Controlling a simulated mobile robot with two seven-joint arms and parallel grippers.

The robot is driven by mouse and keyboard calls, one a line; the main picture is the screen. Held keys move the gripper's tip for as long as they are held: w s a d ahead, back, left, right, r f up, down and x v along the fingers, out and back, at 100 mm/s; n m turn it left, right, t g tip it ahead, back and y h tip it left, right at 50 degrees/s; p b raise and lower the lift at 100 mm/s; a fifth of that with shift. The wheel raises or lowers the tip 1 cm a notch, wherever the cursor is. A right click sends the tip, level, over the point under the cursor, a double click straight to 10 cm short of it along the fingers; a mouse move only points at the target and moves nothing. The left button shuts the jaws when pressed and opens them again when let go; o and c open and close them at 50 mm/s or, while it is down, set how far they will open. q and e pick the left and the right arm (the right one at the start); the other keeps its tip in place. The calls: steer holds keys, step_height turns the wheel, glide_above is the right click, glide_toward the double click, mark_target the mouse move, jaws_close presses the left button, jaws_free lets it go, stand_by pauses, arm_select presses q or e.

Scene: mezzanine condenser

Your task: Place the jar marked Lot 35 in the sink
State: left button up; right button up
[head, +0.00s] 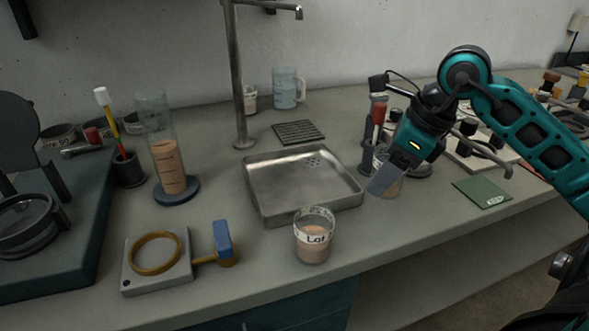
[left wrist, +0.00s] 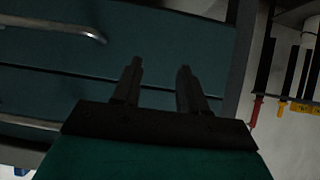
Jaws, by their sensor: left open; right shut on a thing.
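A clear jar (head: 314,243) with brown contents and a white label starting "Lot" stands upright on the bench, in front of the sink; its number is not readable. The sink (head: 258,202) is a shallow, empty metal basin with drain holes. My right gripper (head: 384,183), right of the sink, is shut on another clear jar (head: 394,187) with brownish contents, partly hidden by the finger; no label number shows on it. My left gripper (left wrist: 160,70) is open and empty in the left wrist view, in front of dark drawers.
A tall faucet (head: 239,85) stands behind the sink, beside a ribbed mat (head: 298,132) and a measuring jug (head: 287,88). A graduated cylinder (head: 167,160) stands left. A clamp-like block with a brass ring (head: 157,259) lies front left. A green card (head: 483,192) lies right.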

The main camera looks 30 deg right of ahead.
steer(key=w, duration=0.1)
steer(key=a, duration=0.1)
steer(key=w+p, duration=0.1)
steer(key=shift+w+a+r, duration=0.2)
steer(key=shift+w+a, duration=0.05)
steer(key=shift+w, duration=0.05)
steer(key=shift+w+a, duration=0.2)
steer(key=shift+w, duration=0.1)
steer(key=w+a+p, duration=0.1)
steer(key=w+a, duration=0.1)
steer(key=w, duration=0.1)
steer(key=w+a+p, duration=0.1)
steer(key=w+a, duration=0.1)
steer(key=w, duration=0.2)
steer(key=w+a+p, duration=0.1)
steer(key=w+a, duration=0.1)
steer(key=w, duration=0.2)
steer(key=shift+a+f+p, duration=0.2)
steer(key=shift+a+p, duration=0.1)
steer(key=shift+a, duration=0.05)
step_height(320, 180, down, 4)
steer(key=shift+s+r, duration=0.1)
steer(key=shift+r, duration=0.15)
arm_select(q)
steer(key=shift+s+a+r+y, duration=0.2)
steer(key=shift+s+a+r, duration=0.1)
steer(key=shift+s+a, duration=0.15)
steer(key=shift+s+a+r+y, duration=0.2)
steer(key=shift+s+a+r, duration=0.15)
steer(key=shift+a, duration=0.2)
